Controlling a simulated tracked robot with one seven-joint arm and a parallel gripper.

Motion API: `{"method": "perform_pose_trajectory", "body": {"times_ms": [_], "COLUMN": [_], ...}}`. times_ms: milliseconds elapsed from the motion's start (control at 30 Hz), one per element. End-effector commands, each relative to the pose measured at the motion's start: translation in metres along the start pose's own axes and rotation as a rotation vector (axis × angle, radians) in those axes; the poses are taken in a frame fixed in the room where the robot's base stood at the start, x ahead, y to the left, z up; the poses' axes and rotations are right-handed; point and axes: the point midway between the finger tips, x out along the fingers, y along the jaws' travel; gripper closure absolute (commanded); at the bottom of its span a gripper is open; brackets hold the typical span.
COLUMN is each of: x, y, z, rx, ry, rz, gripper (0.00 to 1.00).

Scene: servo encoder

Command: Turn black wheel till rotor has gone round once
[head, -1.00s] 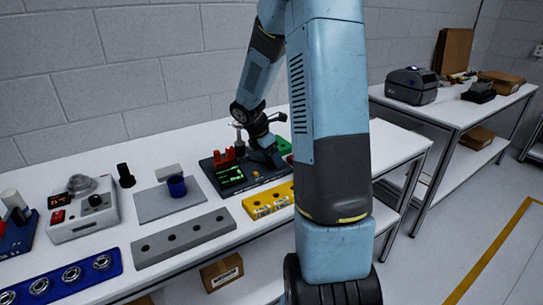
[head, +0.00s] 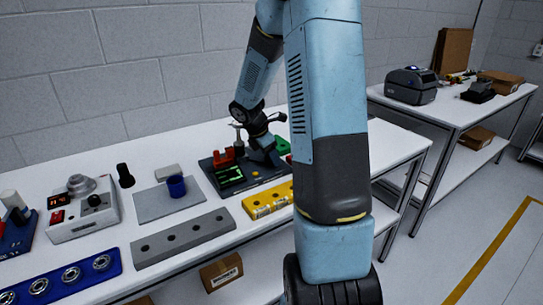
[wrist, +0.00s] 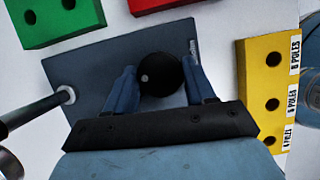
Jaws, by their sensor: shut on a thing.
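The black wheel (wrist: 160,68) is a round dark knob with a small pale dot on its left side, on a dark grey base (wrist: 85,62). My gripper (wrist: 160,85) is shut on it from above, one blue finger on each side. In the head view my gripper (head: 266,153) is down at the dark unit (head: 208,167), and the wheel is hidden there. The unit's screen (head: 229,175) shows green marks, too small to read. I cannot make out the rotor for sure.
A yellow block (wrist: 268,75) with holes and pole labels lies right of the base. A green block (wrist: 58,18) and a red block are at the far side. A metal rod (wrist: 35,112) reaches in from the left. A grey holed bar (head: 183,238) lies in front.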

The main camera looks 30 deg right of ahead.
Motion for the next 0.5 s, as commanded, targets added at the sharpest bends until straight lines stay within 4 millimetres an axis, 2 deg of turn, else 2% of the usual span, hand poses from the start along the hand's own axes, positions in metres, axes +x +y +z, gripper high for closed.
{"method": "perform_pose_trajectory", "body": {"times_ms": [500], "x": [-0.0015], "y": [0.0055], "z": [-0.002], "rx": [0.374], "ry": [0.002], "rz": [-0.151], "gripper": [0.76]}}
